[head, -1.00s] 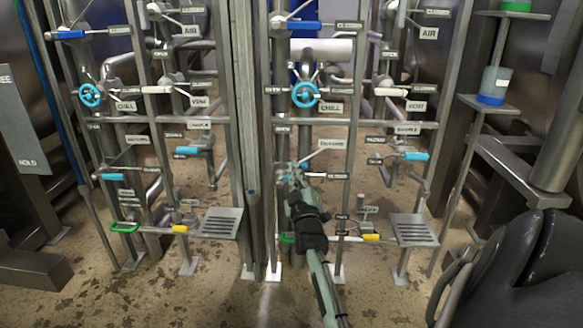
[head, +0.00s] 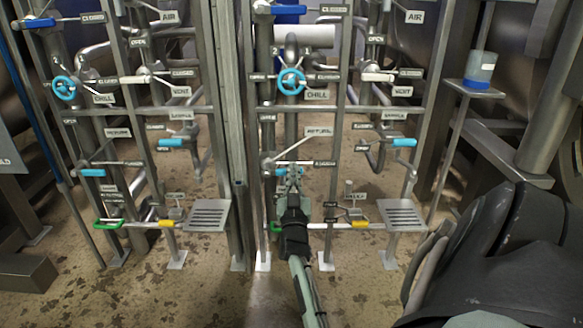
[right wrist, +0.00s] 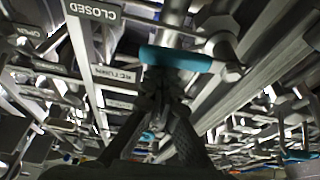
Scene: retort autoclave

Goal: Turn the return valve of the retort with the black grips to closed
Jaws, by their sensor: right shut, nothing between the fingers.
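The return valve's cyan handle (head: 281,172) is on the right-hand pipe panel, below a RETURN plate (head: 320,131) and near a CLOSED plate (head: 325,163). In the head view my right gripper (head: 291,174) covers part of it. In the right wrist view the cyan handle (right wrist: 175,60) lies crosswise just beyond the fingertips of my right gripper (right wrist: 163,84). The fingers are together with nothing between them. I cannot tell whether they touch the handle. A matching cyan handle (head: 92,172) is on the left-hand panel. Black grips cannot be made out. My left gripper is out of view.
A cyan CHILL wheel (head: 291,80) is above the return valve. A yellow handle (head: 361,224) and a green handle (head: 275,227) are low on the same panel. A slotted step (head: 402,216) is to the right. Upright posts and pipes crowd the valve; the floor in front is open.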

